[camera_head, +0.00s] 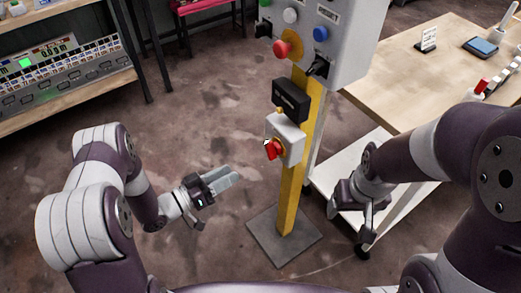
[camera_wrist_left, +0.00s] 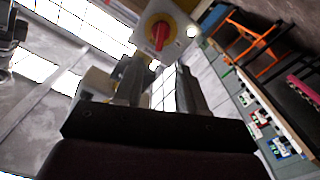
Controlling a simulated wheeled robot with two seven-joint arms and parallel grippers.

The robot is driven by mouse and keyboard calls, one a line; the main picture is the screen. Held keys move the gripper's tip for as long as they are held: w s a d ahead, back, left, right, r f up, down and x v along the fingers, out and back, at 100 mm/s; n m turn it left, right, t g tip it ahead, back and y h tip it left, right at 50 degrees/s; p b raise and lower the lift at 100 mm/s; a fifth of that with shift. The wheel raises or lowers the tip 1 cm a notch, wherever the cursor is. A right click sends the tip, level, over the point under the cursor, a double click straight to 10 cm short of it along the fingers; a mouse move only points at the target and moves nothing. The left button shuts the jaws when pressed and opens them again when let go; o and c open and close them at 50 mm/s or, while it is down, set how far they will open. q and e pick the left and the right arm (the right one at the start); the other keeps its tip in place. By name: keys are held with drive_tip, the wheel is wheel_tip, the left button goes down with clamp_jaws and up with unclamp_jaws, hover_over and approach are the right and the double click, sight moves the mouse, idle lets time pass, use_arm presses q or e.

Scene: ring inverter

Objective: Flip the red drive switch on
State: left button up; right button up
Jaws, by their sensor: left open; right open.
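The red drive switch (camera_head: 272,149) is a red rotary handle on a yellow plate, on the front of a small grey box (camera_head: 290,138) fixed to a yellow post. In the left wrist view the red handle (camera_wrist_left: 160,35) shows on its yellow disc, beyond the fingertips. My left gripper (camera_head: 222,179) is to the left of the post and below the switch, open and empty, apart from it. Its two fingers (camera_wrist_left: 158,80) also show in the left wrist view. My right gripper (camera_head: 352,212) is right of the post by the white cart, open; its fingertips are partly hard to make out.
Above the switch are a black box (camera_head: 291,100) and a grey control panel (camera_head: 340,40) with a red mushroom button (camera_head: 287,44). The post stands on a grey base plate (camera_head: 284,238). A wooden table (camera_head: 420,75) and a white cart (camera_head: 335,165) are at right. Floor left of the post is clear.

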sight(268, 153)
use_arm(q)
drive_tip(key=b+x, duration=0.1)
drive_tip(key=x, duration=1)
drive_tip(key=shift+w+d, duration=0.4)
drive_tip(key=shift+d, duration=0.1)
